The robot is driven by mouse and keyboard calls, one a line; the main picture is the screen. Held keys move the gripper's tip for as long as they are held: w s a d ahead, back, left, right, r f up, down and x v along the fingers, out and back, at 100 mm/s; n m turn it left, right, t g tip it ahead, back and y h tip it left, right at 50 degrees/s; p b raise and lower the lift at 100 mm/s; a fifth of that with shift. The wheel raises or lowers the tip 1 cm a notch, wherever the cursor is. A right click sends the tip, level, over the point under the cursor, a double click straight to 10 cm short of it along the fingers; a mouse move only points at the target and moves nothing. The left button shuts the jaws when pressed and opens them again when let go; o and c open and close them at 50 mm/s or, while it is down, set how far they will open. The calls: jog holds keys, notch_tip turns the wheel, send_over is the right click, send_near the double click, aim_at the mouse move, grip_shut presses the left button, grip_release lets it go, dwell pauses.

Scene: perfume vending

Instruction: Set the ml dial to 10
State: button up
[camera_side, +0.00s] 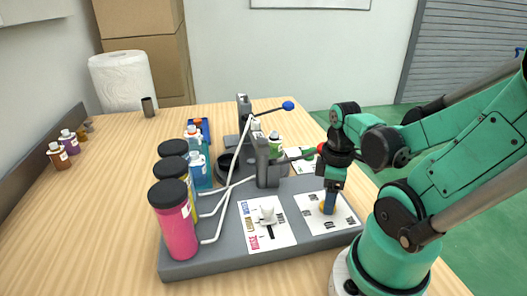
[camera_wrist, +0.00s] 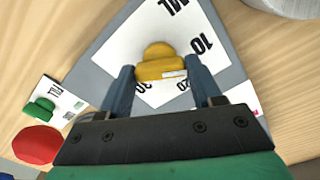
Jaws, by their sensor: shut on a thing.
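The yellow ml dial (camera_wrist: 157,62) sits on a white label plate (camera_wrist: 128,38) printed ML, with 10 at the upper right, 20 at the lower right and 30 at the lower left in the wrist view. A white mark shows on the knob's lower right side; I cannot tell exactly which number it points at. My gripper (camera_wrist: 160,68) is shut on the dial, one blue finger on each side. In the side view my gripper (camera_side: 328,207) points down onto the dial plate (camera_side: 342,221), its fingers hiding most of the knob.
The grey base (camera_side: 205,262) also bears a white selector knob (camera_side: 267,212) and pink (camera_side: 175,225), yellow and blue bottles with tubes. A lever with a blue ball (camera_side: 288,105) stands behind. A red button (camera_wrist: 37,145) and green knob (camera_wrist: 40,105) lie left in the wrist view.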

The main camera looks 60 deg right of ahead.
jog(key=o, duration=1.3)
jog(key=shift+r, duration=0.1)
jog(key=shift+r, duration=2.7)
jog(key=w+a+r+m+t, duration=0.1)
jog(key=w+a+t, duration=0.1)
jog(key=w+a, duration=0.1)
jog(key=w+a+m+t, duration=0.1)
jog(key=w+a+t, duration=0.1)
jog(key=w+a, duration=0.2)
jog(key=w+a+r+m+t, duration=0.1)
jog(key=w+a+t, duration=0.2)
jog(key=w, duration=0.3)
jog(key=shift+w+a+r, duration=0.15)
jog(key=shift+a+r, duration=0.2)
jog(key=shift+a, duration=0.2)
